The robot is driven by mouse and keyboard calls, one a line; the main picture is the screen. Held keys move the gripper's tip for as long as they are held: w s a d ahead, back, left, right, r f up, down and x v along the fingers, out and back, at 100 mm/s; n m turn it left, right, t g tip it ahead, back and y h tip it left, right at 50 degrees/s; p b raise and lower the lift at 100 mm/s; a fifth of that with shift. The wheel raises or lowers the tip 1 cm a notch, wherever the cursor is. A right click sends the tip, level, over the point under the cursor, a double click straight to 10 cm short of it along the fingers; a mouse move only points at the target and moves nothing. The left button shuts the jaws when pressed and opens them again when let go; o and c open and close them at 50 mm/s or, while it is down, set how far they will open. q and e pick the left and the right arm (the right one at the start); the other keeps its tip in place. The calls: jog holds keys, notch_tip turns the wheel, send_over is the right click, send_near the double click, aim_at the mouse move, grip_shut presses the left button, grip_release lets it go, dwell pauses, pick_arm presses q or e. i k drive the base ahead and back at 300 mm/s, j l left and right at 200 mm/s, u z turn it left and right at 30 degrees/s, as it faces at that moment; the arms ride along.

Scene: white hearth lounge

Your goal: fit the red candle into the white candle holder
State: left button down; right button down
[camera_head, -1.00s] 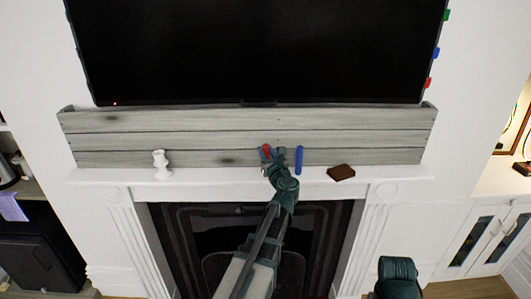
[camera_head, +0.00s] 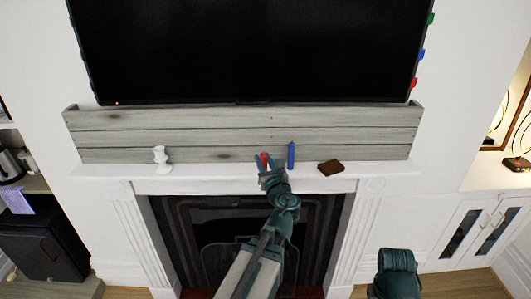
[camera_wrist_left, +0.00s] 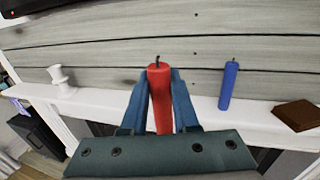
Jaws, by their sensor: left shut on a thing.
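The red candle (camera_wrist_left: 160,98) stands upright between the fingers of my left gripper (camera_wrist_left: 158,100) in the left wrist view. The gripper is shut on it. In the head view the red candle (camera_head: 264,158) shows at the tip of my left gripper (camera_head: 266,165), at the mantel's front. I cannot tell whether its base touches the mantel; the gripper hides it. The white candle holder (camera_head: 161,158) stands upright on the mantel to the left, apart from the gripper. It also shows at the left of the left wrist view (camera_wrist_left: 61,80).
A blue candle (camera_head: 291,155) stands on the mantel (camera_head: 220,172) just right of the red one. A brown block (camera_head: 331,167) lies further right. A grey plank panel (camera_head: 180,124) backs the mantel. The mantel between the holder and my gripper is clear.

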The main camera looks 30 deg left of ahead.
aim_at(160, 155)
jog(key=k+j, duration=0.1)
jog(key=j, duration=0.25)
jog(key=k+j, duration=0.15)
jog(key=j, duration=0.25)
jog(key=k+j, duration=0.1)
jog(key=j, duration=0.25)
jog(key=k+j, duration=0.1)
jog(key=j, duration=0.25)
jog(key=k+j, duration=0.1)
jog(key=j, duration=0.3)
